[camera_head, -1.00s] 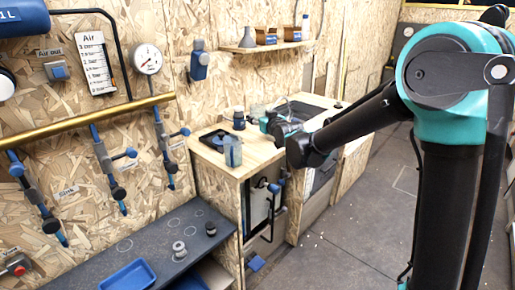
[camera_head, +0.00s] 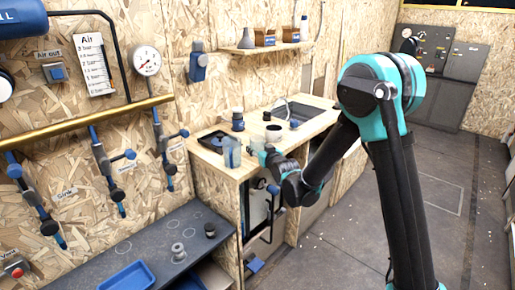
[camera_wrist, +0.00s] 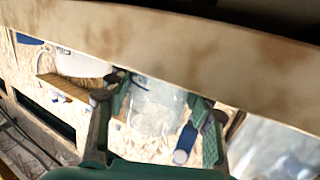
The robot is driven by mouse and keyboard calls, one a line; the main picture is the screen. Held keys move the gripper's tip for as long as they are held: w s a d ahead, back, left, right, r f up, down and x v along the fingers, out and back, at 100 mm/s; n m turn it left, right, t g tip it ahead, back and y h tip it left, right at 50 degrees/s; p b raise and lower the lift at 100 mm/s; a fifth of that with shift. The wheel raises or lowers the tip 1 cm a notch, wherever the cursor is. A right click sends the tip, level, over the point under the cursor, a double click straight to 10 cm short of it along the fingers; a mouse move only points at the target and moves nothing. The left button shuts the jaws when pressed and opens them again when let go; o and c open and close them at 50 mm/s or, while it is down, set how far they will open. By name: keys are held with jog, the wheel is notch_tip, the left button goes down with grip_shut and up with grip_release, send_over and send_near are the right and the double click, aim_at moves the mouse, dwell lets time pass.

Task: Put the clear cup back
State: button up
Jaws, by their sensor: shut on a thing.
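In the wrist view, the clear cup (camera_wrist: 155,108) sits between the two green fingers of my gripper (camera_wrist: 160,110), which is shut on it. In the head view, my gripper (camera_head: 255,148) is at the front of the wooden counter (camera_head: 215,162), just right of a bluish clear container (camera_head: 231,152). The held cup is hard to make out there. Another clear container (camera_wrist: 272,145) shows at the lower right of the wrist view. I cannot tell whether the held cup touches the counter.
A black tray (camera_head: 214,140), a blue-and-dark jar (camera_head: 238,121) and a dark mug (camera_head: 273,133) stand on the counter, with a sink (camera_head: 305,112) at the back right. A lower dark bench (camera_head: 150,245) holds a blue tray (camera_head: 127,275). A shelf (camera_head: 265,46) hangs above.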

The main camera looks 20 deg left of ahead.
jog(key=o, duration=1.2)
jog(key=shift+f, duration=0.1)
